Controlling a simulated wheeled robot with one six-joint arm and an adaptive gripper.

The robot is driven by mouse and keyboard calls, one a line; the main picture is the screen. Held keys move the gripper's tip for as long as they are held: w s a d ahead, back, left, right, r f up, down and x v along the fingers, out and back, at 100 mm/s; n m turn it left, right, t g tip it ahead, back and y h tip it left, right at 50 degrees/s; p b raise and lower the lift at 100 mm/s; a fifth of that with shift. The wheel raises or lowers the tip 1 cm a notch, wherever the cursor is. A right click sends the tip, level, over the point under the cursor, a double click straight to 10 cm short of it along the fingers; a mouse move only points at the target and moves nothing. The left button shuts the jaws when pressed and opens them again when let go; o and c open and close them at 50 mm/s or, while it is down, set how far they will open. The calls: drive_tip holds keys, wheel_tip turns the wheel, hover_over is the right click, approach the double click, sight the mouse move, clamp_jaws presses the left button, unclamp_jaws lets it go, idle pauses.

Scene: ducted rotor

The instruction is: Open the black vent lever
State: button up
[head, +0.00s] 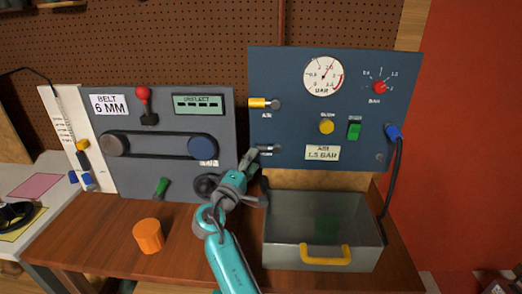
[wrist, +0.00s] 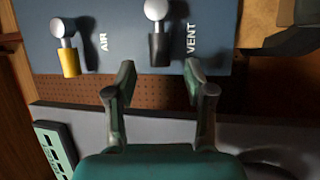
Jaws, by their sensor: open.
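The black vent lever (wrist: 158,48) hangs from a round silver pivot on the blue panel in the wrist view, beside the printed word VENT. It points toward my gripper (wrist: 160,76). My gripper is open and empty, one finger to each side of the lever's line, with the lever's end near the gap and no contact visible. In the head view my gripper (head: 257,174) is at the panel's lower left edge, and the vent lever's silver pivot (head: 277,147) shows just above; the lever is partly hidden by a finger.
A yellow air lever (head: 258,103) sits above the vent lever, pointing left. A grey bin (head: 365,235) with a yellow handle stands below the panel. A grey belt panel (head: 220,115) is at left. An orange cylinder (head: 148,236) stands on the wooden bench.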

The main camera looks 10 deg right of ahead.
sight(260, 150)
drive_tip(key=x, duration=0.5)
drive_tip(key=shift+w+d, duration=0.15)
drive_tip(key=shift+w, duration=0.1)
clamp_jaws()
